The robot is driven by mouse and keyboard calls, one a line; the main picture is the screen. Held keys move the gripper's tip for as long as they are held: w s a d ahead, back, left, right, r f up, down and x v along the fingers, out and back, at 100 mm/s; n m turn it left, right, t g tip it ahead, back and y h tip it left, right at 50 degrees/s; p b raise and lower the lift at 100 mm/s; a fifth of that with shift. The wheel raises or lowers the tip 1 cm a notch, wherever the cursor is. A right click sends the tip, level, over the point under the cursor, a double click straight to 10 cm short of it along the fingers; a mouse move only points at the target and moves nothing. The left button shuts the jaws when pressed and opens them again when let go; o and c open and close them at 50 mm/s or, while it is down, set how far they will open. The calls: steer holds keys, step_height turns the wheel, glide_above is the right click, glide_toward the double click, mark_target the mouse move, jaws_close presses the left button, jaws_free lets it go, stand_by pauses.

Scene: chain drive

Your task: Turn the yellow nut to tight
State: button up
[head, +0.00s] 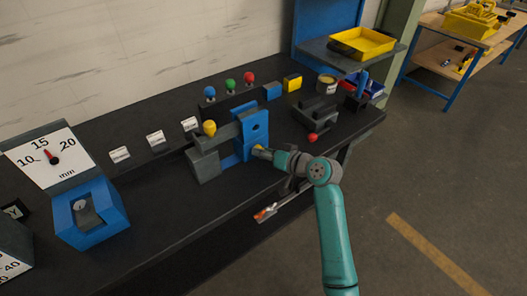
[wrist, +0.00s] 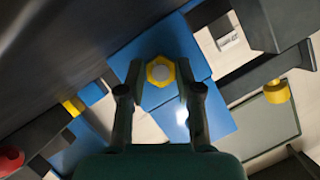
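The yellow nut (wrist: 151,74) is a six-sided ring around a pale round centre, on the face of a blue block (wrist: 215,113). In the head view the blue block (head: 252,130) stands on the bench, and the yellow nut (head: 259,148) is partly covered by my gripper (head: 267,153). In the wrist view my gripper (wrist: 160,76) has its two fingers apart, one on each side of the nut, with a narrow gap on both sides. I cannot tell how deep the fingertips reach along the nut.
A grey fixture with a yellow knob (head: 209,128) stands left of the blue block. Blue, green and red knobs (head: 230,85) stand behind. A grey block with a red knob (head: 313,137) is to the right. A dial gauge (head: 50,158) is at the left. The front bench strip is mostly clear.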

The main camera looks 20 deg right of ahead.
steer(key=shift+d+r, duration=0.1)
steer(key=shift+s+d, duration=0.1)
steer(key=shift+s, duration=0.15)
steer(key=v, duration=1.1)
steer(key=shift+s, duration=0.2)
steer(key=s+a+f+m+t+h, duration=0.1)
steer(key=s+a+f+m+h, duration=0.15)
steer(key=s+f, duration=0.6)
steer(key=s+a+f+m+h, duration=0.15)
steer(key=s+f+h, duration=0.35)
steer(key=s, duration=0.7)
steer(key=s+a+r+n, duration=0.1)
steer(key=s+r, duration=0.3)
steer(key=s, duration=0.7)
steer(key=s+a+r+n+t, duration=0.1)
steer(key=s+r+n, duration=0.2)
steer(key=s, duration=0.9)
steer(key=shift+s+r+n+t, duration=0.2)
steer(key=shift+r+n+t, duration=0.1)
steer(key=shift+r, duration=0.3)
